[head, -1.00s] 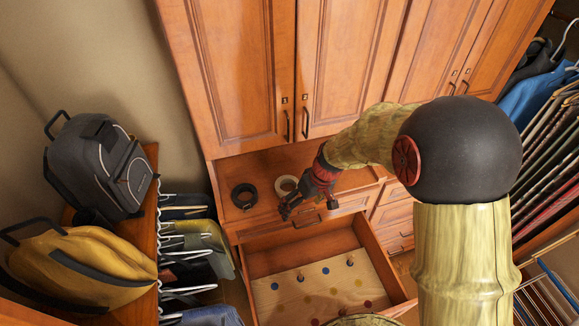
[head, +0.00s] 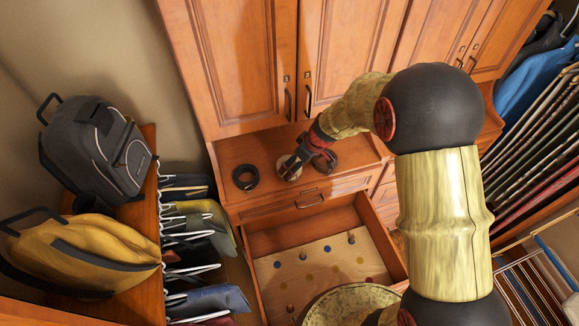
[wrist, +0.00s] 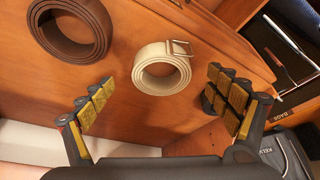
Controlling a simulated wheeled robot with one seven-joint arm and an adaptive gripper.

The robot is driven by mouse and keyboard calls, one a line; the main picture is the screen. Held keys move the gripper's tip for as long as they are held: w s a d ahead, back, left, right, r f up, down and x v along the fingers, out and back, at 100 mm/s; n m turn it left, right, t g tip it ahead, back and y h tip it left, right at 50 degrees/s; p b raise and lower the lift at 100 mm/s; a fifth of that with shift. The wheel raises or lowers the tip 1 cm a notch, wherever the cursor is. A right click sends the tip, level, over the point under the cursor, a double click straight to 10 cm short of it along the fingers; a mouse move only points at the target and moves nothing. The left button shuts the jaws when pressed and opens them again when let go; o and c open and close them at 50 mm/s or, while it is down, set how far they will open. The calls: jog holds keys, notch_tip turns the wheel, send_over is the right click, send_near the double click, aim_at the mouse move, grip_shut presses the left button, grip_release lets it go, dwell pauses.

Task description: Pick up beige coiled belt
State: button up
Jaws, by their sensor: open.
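The beige coiled belt (head: 286,172) lies on the wooden ledge below the cabinet doors, between a dark coiled belt on its left and a brown one on its right. In the wrist view the beige belt (wrist: 141,72) shows its open ring and metal buckle, just ahead of the gap between my fingers. My gripper (wrist: 163,103) is open and empty, one finger on each side. In the head view my gripper (head: 297,160) is over the belt and hides part of it. I see no contact with the belt.
The black coiled belt (head: 245,177) lies left on the ledge. The brown coiled belt (head: 326,161) lies right; it also shows in the wrist view (wrist: 68,48). An open drawer (head: 262,240) sits below, and cabinet doors (head: 235,70) rise behind. Hangers and bags stand at left.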

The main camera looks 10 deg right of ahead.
jog(key=x, duration=0.3)
jog(key=p+x, duration=0.1)
jog(key=shift+w+a+f, duration=0.25)
jog(key=shift+w+a, duration=0.1)
jog(key=shift+a, duration=0.05)
jog(key=c, duration=1.3)
jog(key=shift+c, duration=0.2)
jog(key=shift+r, duration=0.1)
